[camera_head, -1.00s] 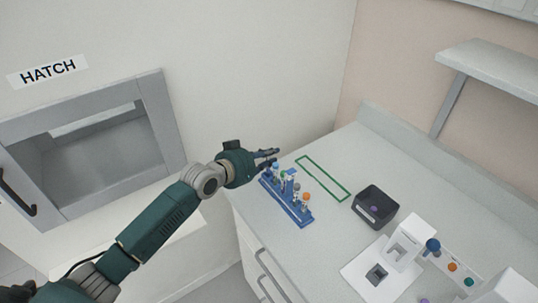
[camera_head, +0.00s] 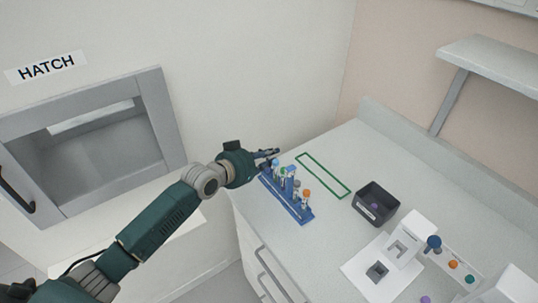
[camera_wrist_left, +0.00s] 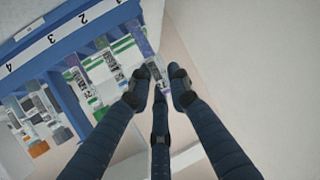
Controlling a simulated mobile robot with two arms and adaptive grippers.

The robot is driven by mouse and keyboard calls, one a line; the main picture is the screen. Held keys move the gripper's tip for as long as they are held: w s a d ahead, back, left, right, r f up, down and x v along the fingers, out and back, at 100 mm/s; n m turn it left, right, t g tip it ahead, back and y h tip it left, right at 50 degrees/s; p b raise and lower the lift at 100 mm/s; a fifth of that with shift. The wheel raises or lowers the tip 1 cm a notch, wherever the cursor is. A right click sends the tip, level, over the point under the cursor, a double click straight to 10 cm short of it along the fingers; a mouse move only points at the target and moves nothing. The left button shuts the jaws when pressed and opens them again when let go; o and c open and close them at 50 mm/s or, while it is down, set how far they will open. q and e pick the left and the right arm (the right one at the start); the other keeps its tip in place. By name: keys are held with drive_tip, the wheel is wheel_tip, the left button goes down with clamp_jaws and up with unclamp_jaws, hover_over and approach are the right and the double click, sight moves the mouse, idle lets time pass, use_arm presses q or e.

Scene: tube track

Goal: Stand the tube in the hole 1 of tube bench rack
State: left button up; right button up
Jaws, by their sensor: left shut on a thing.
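The blue tube bench rack (camera_head: 297,212) stands on the bench near its left edge, with several tubes in it. In the left wrist view its white strip (camera_wrist_left: 52,41) carries the numbers 1 to 4. My left gripper (camera_head: 272,155) is at the rack's far end, the end numbered 1. In the left wrist view my left gripper (camera_wrist_left: 160,82) is shut on a labelled tube (camera_wrist_left: 157,70), close beside the rack near number 1. The fingers partly hide the tube, and I cannot tell whether its lower end is in hole 1. My right gripper is not in view.
A green outline (camera_head: 322,176) lies on the bench right of the rack. A dark open box (camera_head: 375,203) and a white device (camera_head: 405,240) stand further right. The wall hatch (camera_head: 95,140) is at the left. The bench between the outline and the back is clear.

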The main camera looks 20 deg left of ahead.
use_arm(q)
drive_tip(key=shift+f, duration=0.25)
idle(0.3)
drive_tip(key=shift+f+b, duration=0.45)
drive_tip(key=shift+f, duration=0.1)
drive_tip(key=o, duration=0.9)
drive_tip(key=shift+c, duration=0.2)
drive_tip(key=v, duration=1.2)
